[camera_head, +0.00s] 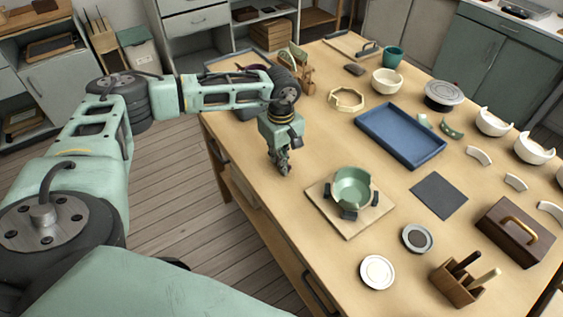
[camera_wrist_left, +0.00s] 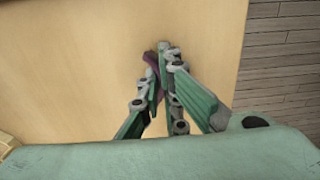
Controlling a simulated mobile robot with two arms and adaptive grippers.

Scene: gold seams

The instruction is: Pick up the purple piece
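In the left wrist view a dark purple piece (camera_wrist_left: 152,62) sits between the fingers of my left gripper (camera_wrist_left: 161,75), partly hidden by them. The fingers are close together and appear shut on it. In the head view my left gripper (camera_head: 284,168) points down over the table's near left part, left of the wooden board with the green pot; the piece cannot be made out there. I cannot tell whether the piece touches the table. Another purple item (camera_head: 252,67) shows on the dark tray at the back left, partly behind my left arm. My right gripper is not in view.
The green pot (camera_head: 352,188) stands on a square board (camera_head: 327,206) right of the gripper. A blue tray (camera_head: 400,136), a cream octagonal ring (camera_head: 346,99), white bowls and curved fragments lie farther right. The table (camera_head: 245,140) is bare around the gripper, near its left edge.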

